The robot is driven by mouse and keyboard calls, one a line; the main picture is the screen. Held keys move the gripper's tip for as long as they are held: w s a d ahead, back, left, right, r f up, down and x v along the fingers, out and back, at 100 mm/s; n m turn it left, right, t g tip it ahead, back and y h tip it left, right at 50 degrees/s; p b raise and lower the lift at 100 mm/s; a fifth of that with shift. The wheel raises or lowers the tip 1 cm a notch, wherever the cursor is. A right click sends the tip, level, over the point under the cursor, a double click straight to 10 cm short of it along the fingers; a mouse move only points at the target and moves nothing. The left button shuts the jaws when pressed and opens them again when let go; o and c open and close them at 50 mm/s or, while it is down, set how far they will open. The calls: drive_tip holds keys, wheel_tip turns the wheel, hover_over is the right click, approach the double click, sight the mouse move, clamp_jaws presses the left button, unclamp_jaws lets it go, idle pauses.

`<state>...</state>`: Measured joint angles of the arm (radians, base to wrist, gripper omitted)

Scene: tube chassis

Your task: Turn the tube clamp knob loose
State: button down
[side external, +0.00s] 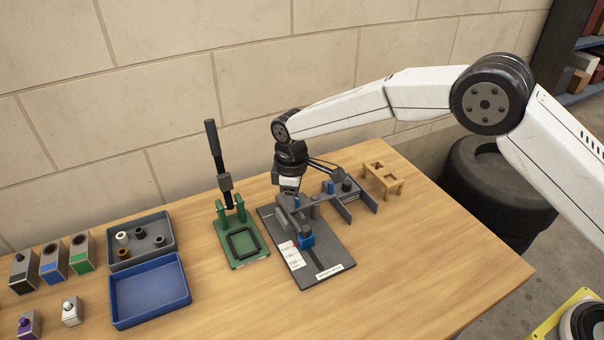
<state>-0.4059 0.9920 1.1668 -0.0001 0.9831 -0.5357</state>
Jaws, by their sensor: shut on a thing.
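The tube chassis is a dark grey plate (325,254) with grey uprights and bars on it, lying near the middle of the table. My gripper (291,203) points down at the chassis's back left part. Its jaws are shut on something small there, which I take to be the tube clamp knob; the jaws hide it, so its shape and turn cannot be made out.
A green press (247,246) with an upright black lever stands just left. Further left are a grey tray (119,262) with small parts, a blue tray (151,294) and several small boxes. A wooden stand (383,179) is behind right. The table's right front is clear.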

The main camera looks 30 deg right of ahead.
drive_tip(key=n, duration=0.4)
drive_tip(key=shift+n, duration=0.3)
drive_tip(key=n, duration=0.4)
drive_tip(key=shift+n, duration=0.4)
drive_tip(key=shift+c, duration=1.4)
unclamp_jaws()
drive_tip(key=shift+r, duration=0.15)
drive_tip(key=shift+r, duration=3.8)
